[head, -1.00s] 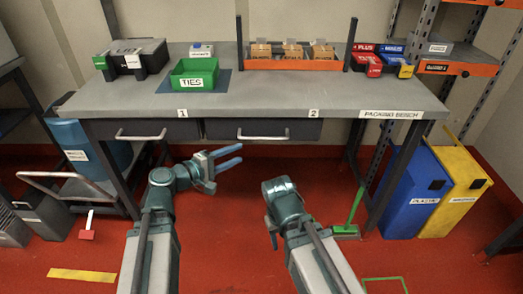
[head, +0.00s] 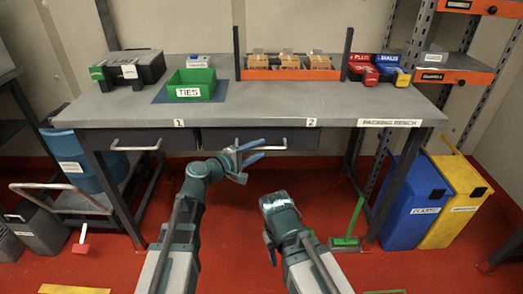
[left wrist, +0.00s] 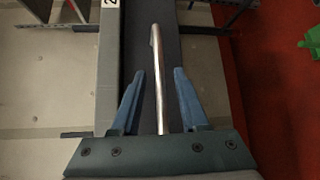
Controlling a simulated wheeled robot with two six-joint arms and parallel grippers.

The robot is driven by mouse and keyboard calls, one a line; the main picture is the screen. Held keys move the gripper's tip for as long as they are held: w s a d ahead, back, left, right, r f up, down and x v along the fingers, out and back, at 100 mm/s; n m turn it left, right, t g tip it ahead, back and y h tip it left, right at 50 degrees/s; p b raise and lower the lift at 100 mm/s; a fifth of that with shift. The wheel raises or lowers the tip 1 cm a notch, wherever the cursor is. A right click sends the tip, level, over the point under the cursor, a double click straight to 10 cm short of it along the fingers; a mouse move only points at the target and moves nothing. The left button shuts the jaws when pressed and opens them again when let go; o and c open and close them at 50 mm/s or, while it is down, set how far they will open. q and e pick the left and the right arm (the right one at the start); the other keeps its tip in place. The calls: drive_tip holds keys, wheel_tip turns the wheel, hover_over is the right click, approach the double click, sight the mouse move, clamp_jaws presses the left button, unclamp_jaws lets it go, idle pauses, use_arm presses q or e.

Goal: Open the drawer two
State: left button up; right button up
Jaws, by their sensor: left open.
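Drawer two (head: 303,138) is the dark drawer under the bench top, below the label 2 (head: 311,122). It appears closed. Its metal bar handle (head: 280,148) is partly hidden by my left gripper (head: 263,151) in the head view. My left gripper is open and its fingers reach toward the handle from the left. In the left wrist view, the handle (left wrist: 158,75) runs between the two blue fingers of the gripper (left wrist: 158,75), with a gap on each side.
Drawer one (head: 172,139) is closed at the left. The packing bench (head: 290,104) carries a green ties bin (head: 190,94) and an orange rack (head: 290,74). A green brush (head: 345,241) stands on the floor near the blue bin (head: 409,205).

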use_arm(q)
drive_tip(key=shift+x, duration=1)
clamp_jaws()
idle(0.8)
